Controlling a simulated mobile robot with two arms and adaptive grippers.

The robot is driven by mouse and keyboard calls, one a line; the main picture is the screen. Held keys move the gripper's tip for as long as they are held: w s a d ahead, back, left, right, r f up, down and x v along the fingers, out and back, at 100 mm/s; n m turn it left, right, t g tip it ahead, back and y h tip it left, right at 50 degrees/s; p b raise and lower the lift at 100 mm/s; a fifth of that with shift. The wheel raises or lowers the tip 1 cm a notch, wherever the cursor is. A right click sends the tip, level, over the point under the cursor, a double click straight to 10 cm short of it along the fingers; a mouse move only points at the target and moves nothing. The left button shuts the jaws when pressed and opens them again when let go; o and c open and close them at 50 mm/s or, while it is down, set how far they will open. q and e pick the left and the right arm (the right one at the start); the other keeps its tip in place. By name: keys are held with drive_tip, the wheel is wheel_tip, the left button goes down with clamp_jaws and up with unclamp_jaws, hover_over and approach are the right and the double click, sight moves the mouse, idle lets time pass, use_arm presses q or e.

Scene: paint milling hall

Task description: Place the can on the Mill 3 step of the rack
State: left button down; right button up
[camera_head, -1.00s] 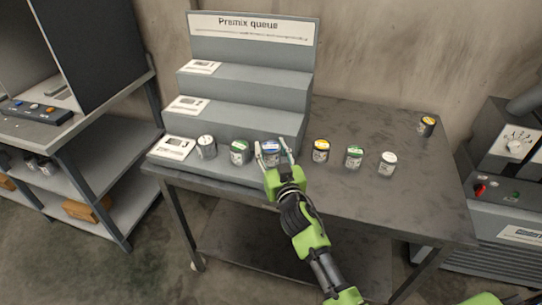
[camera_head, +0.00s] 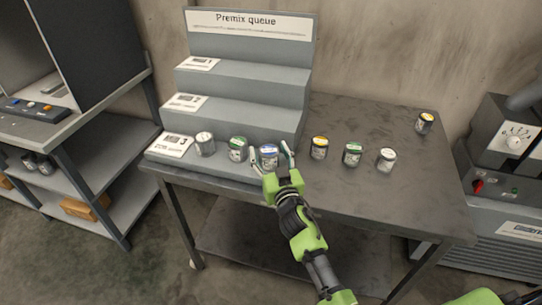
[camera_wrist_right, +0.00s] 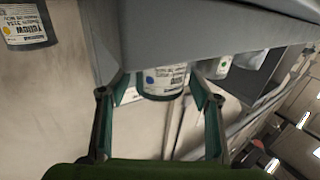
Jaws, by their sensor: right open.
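The grey rack (camera_head: 245,119), headed "Premix queue", stands on the table's left part. Its lowest step has a card with a 3 (camera_head: 168,145) at its left end. On this step stand a white-lidded can (camera_head: 205,144), a green-lidded can (camera_head: 238,149) and a blue-lidded can (camera_head: 269,155), all upright. My right gripper (camera_head: 271,162) is open, with one finger on each side of the blue-lidded can. In the right wrist view, this can (camera_wrist_right: 163,80) shows between the spread fingers (camera_wrist_right: 160,90), with gaps visible. My left gripper is not in view.
Right of the rack stand a yellow-lidded can (camera_head: 319,148), a green-lidded can (camera_head: 352,154) and a white-lidded can (camera_head: 387,160). Another yellow-lidded can (camera_head: 424,122) is at the table's far right. The upper two steps hold only cards. The table (camera_head: 385,205) has clear room in front.

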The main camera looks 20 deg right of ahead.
drive_tip(key=shift+s+r, duration=0.1)
drive_tip(key=shift+r, duration=0.1)
drive_tip(key=s+b, duration=0.1)
drive_tip(key=s, duration=1.1)
drive_tip(key=shift+a, duration=0.3)
drive_tip(key=shift+w, duration=0.1)
